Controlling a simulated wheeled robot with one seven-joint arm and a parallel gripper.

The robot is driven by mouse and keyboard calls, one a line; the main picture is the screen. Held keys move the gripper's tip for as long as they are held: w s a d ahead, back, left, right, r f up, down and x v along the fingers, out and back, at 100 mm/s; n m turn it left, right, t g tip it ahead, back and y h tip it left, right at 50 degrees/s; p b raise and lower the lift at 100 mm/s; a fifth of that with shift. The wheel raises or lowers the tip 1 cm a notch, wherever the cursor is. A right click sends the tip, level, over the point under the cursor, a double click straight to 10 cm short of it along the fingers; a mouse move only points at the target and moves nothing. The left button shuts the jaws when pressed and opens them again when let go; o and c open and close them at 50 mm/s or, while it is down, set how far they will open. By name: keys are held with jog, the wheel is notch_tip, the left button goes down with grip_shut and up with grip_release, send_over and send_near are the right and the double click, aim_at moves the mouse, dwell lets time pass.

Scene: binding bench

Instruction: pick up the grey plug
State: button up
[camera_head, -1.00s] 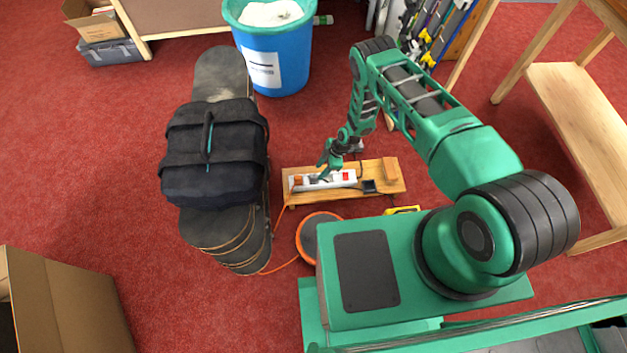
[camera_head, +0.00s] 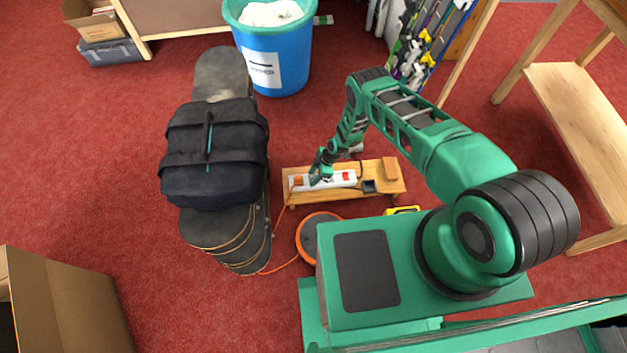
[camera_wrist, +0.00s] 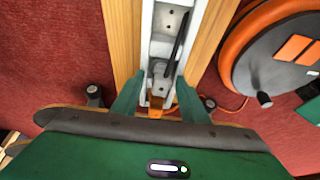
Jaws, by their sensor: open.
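The grey plug (camera_wrist: 160,69) sits in the white power strip (camera_wrist: 168,25), with a dark cable beside it in the wrist view. In the head view my gripper covers it. My gripper (camera_wrist: 158,92) is open, with its green fingers on either side of the strip, near the plug. It also shows in the head view (camera_head: 315,178), low over the left part of the strip (camera_head: 335,180). I cannot tell whether the fingers touch the plug. An orange plug (camera_wrist: 155,108) shows between the fingers, nearer the palm.
The strip lies on a low wooden board (camera_head: 330,199). A black adapter (camera_head: 369,186) and a wooden block (camera_head: 390,168) are at its right. An orange cable reel (camera_head: 318,220) lies in front. Stacked skateboards with a black bag (camera_head: 215,150) stand left.

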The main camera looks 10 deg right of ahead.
aim_at(314, 175)
jog(key=c, duration=1)
jog(key=shift+r, duration=0.1)
jog(key=shift+r, duration=0.8)
notch_tip(314, 175, up, 2)
jog(key=shift+r, duration=0.1)
jog(key=s+a+r, duration=0.2)
jog(key=a, duration=0.1)
jog(key=s+a+r, duration=0.2)
jog(key=s, duration=0.1)
jog(key=s+a+r, duration=0.3)
jog(key=shift+a, duration=0.35)
